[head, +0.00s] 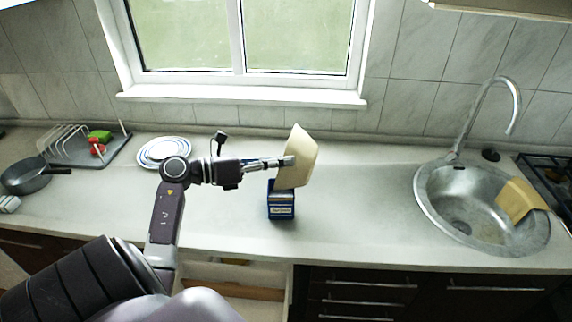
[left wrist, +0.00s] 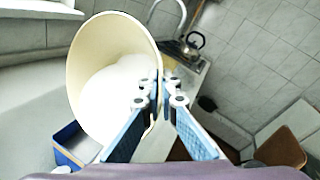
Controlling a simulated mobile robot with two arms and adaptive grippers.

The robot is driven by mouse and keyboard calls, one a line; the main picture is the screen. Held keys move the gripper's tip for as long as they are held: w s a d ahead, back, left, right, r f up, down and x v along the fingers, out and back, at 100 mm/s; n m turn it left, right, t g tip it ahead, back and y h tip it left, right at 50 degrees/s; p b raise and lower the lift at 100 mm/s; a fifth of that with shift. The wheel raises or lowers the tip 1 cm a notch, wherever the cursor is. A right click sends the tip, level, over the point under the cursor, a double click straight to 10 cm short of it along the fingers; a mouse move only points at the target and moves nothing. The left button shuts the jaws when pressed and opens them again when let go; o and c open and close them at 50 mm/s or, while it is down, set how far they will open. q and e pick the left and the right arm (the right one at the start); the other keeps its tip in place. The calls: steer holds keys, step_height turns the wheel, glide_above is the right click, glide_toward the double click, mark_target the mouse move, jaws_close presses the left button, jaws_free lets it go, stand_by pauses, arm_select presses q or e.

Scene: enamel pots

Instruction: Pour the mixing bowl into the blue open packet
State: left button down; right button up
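The cream mixing bowl (head: 301,158) is held on its side, strongly tilted, above the blue open packet (head: 281,208), which stands upright on the counter. In the left wrist view the bowl (left wrist: 85,55) shows white contents (left wrist: 115,95) inside, and the packet (left wrist: 66,143) is partly hidden below it. My left gripper (head: 287,161) is shut on the bowl's rim; its fingers also show on either side of the rim in the left wrist view (left wrist: 160,98). I cannot tell whether anything is falling into the packet. My right gripper is not in view.
A dish rack (head: 62,146) with green and red items, a dark pan (head: 28,176) and stacked plates (head: 164,152) are on the left. A steel sink (head: 447,204) with a tan board (head: 518,200) is on the right. The counter between packet and sink is clear.

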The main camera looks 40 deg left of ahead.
arm_select(q)
steer(key=shift+s+a+r+n+t+h+b, duration=0.1)
steer(key=shift+s+a+n+t+h+b, duration=0.25)
steer(key=shift+a+b, duration=0.6)
steer(key=shift+s+a+r+n+t+h+b, duration=0.15)
steer(key=shift+s+a+n+t+b, duration=0.3)
steer(key=shift+b, duration=0.85)
steer(key=shift+s+a+n+t+h+b, duration=0.25)
steer(key=shift+a+t+b, duration=0.25)
steer(key=shift+a+b, duration=0.5)
steer(key=shift+d+r, duration=0.1)
steer(key=shift+d, duration=0.1)
steer(key=m+g+y+p, duration=0.1)
steer(key=p, duration=0.1)
steer(key=r+m+g+y+p, duration=0.1)
steer(key=g+p, duration=0.1)
steer(key=shift+r+m+g, duration=0.1)
steer(key=shift+m+g, duration=0.2)
steer(key=shift+m, duration=0.05)
